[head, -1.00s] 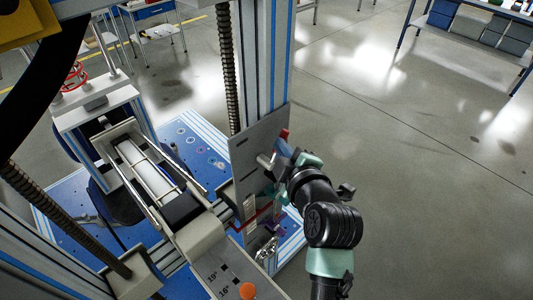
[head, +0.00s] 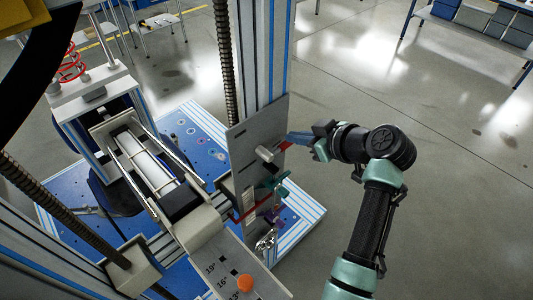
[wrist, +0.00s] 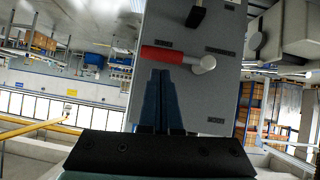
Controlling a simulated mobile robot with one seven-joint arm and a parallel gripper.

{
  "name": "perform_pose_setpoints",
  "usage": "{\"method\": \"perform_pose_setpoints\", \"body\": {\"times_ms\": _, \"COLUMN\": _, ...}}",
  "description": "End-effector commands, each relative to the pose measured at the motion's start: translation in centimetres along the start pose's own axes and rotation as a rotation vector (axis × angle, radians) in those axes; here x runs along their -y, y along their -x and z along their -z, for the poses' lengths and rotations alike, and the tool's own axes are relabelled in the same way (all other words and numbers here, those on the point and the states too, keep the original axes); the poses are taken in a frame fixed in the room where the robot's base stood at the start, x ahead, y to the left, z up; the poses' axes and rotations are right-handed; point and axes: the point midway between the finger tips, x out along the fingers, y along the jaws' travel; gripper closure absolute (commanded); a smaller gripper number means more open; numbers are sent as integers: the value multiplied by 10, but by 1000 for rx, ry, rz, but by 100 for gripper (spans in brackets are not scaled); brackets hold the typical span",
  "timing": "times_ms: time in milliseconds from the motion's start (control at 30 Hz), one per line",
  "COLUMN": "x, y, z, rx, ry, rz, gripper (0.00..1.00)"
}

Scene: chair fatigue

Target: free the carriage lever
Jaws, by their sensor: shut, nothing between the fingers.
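The carriage plate (head: 252,150) is an upright grey plate on the column in the head view, and it fills the middle of the wrist view (wrist: 195,100). Its lever has a red grip (wrist: 165,55) and a pale round-ended hub (wrist: 204,64); the hub also shows in the head view (head: 265,153). In the wrist view the grip lies roughly level, pointing left. My gripper (wrist: 160,72) is shut and empty, its dark blue fingertips at the red grip's lower edge. I cannot tell whether they touch it. In the head view my gripper (head: 290,137) reaches the lever from the right.
A black knob (wrist: 197,15) is on the plate near the lever. A teal handle (head: 272,184) sits below it in the head view. A marked panel with an orange knob (head: 245,283) is in front. A padded carriage (head: 180,202) stands left. Floor at right is clear.

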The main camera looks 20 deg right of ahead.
Motion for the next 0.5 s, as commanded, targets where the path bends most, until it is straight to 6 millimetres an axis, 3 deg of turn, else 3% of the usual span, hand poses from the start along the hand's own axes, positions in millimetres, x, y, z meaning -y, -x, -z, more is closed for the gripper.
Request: {"method": "perform_pose_setpoints", "body": {"times_ms": 500, "x": -1, "y": -5, "z": -7, "rx": 0, "ry": -4, "rz": 2, "gripper": 100}}
